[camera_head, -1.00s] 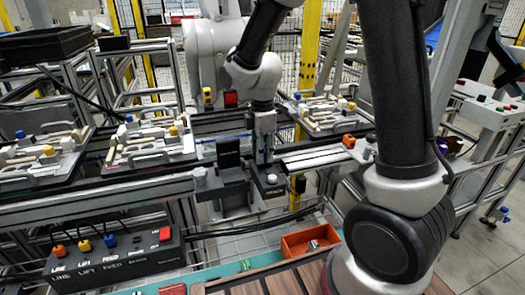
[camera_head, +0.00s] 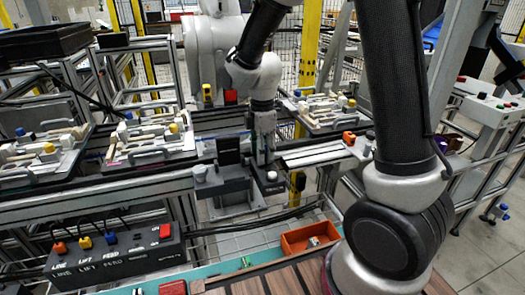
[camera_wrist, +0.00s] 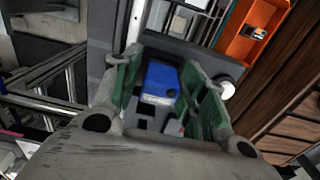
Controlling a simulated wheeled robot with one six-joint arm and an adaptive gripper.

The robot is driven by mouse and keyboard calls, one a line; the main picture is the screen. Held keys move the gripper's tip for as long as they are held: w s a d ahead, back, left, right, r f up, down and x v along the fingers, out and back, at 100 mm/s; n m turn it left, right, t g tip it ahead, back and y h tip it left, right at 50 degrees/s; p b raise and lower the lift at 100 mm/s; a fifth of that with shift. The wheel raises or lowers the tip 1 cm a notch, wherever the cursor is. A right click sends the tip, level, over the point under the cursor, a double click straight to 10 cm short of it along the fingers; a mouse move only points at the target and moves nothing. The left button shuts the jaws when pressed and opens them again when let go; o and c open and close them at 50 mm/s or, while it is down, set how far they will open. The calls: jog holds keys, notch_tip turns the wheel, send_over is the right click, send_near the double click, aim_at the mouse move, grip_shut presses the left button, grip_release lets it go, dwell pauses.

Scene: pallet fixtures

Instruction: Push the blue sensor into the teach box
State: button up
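The blue sensor appears to be the blue block (camera_wrist: 160,82) with a pale label, seen between my fingers in the wrist view. My gripper (camera_wrist: 163,92) has two green-padded fingers standing apart, with a narrow gap visible on each side of the block. In the head view my gripper (camera_head: 262,162) points down at a grey and black fixture (camera_head: 232,188) on the rail; the blue block is not distinguishable there. The teach box is not clearly identifiable; it may be this fixture. A dark box (camera_head: 135,262) labelled LINE, LIFT and FEED stands front left, with coloured plugs and a red button.
An orange bin (camera_head: 312,238) sits on the front table beside wooden slats (camera_head: 270,281); it also shows in the wrist view (camera_wrist: 236,42). Trays with pale parts (camera_head: 150,140) stand on the left rails. Black cables run behind the front table.

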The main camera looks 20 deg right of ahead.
dwell(0.3)
jog(key=shift+m, duration=0.9)
notch_tip(320, 180, up, 12)
jog(key=shift+f, duration=0.1)
jog(key=s+d+r+m+t, duration=0.2)
jog(key=s+d+r+m, duration=0.1)
jog(key=s+d+m, duration=0.4)
jog(key=s+d+r+m+t, duration=0.2)
jog(key=s+d+m, duration=0.6)
jog(key=s, duration=0.6)
jog(key=shift+r+m, duration=0.6)
jog(key=shift+r, duration=0.1)
